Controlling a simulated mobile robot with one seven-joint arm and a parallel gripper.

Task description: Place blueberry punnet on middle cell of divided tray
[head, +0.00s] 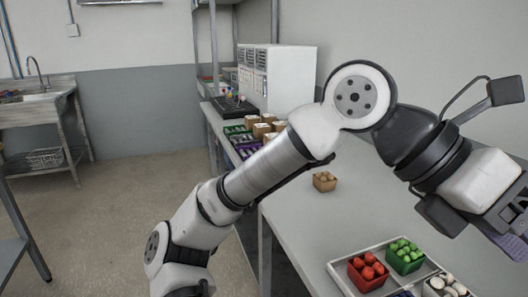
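The divided tray (345,268) lies on the counter at the bottom right, cut off by the frame's lower edge. It holds a red punnet (368,273) of red produce and a green punnet (405,257) of green produce. A container of whitish items (446,287) is at its lower right. I cannot make out the middle cell clearly. My gripper (514,218) is at the right edge, above and right of the tray, partly out of frame. A purple punnet-like piece (508,243) shows just below it; its contents are hidden. Whether the fingers are closed on it is unclear.
A small brown punnet (324,181) stands alone on the counter (300,215). Several green, purple and brown containers (262,130) stand farther back, before a white cabinet (277,78). A sink table (40,105) is at far left. The counter around the brown punnet is clear.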

